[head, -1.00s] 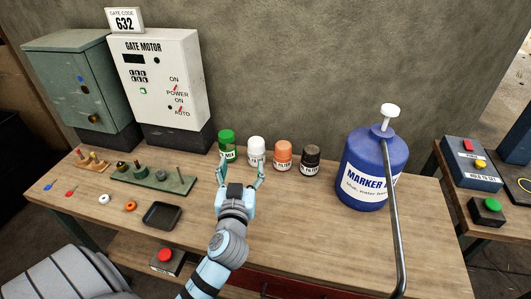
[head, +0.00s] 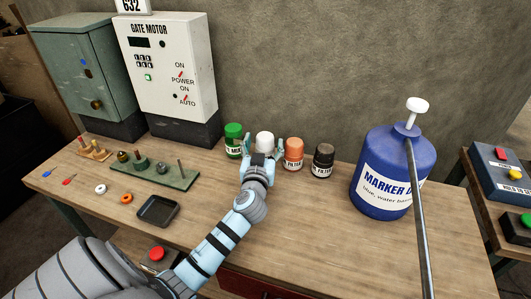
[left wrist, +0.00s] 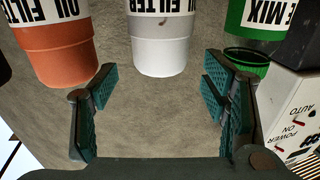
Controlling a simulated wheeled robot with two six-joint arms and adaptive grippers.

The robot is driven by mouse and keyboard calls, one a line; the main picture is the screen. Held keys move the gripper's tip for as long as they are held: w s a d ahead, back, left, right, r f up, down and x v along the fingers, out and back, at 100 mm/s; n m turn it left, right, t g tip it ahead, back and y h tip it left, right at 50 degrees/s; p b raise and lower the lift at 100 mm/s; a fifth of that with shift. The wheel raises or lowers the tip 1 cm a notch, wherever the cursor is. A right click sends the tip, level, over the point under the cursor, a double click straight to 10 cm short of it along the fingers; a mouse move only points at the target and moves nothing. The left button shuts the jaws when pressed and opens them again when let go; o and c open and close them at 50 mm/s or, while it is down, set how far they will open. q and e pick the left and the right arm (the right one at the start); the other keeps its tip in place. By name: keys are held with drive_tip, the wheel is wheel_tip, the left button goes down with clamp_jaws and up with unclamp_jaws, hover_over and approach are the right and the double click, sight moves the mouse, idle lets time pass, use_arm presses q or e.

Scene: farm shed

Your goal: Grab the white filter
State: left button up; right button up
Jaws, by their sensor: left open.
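The white filter (head: 265,140) stands upright on the wooden bench, in a row between the green mix can (head: 233,138) and the orange filter (head: 293,151). In the left wrist view, the white filter (left wrist: 163,50) shows upside down, ahead of the jaws and centred between them. My left gripper (head: 263,147) is open, its fingers on either side of the white filter's front as seen from the head. No grip on it shows. The gripper hides the filter's lower part in the head view. My right gripper is not in view.
A black filter (head: 323,160) stands right of the orange one. A large blue marker bottle (head: 392,170) stands further right. The gate motor box (head: 168,75) is at the back left. A dark tray (head: 158,211) and small parts lie at the left. The bench's front middle is clear.

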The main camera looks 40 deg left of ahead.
use_arm(q)
drive_tip(key=x, duration=0.4)
drive_tip(key=shift+f, duration=0.15)
drive_tip(key=shift+s+d, duration=0.1)
drive_tip(key=shift+s, duration=0.05)
clamp_jaws()
drive_tip(key=shift+r, duration=0.2)
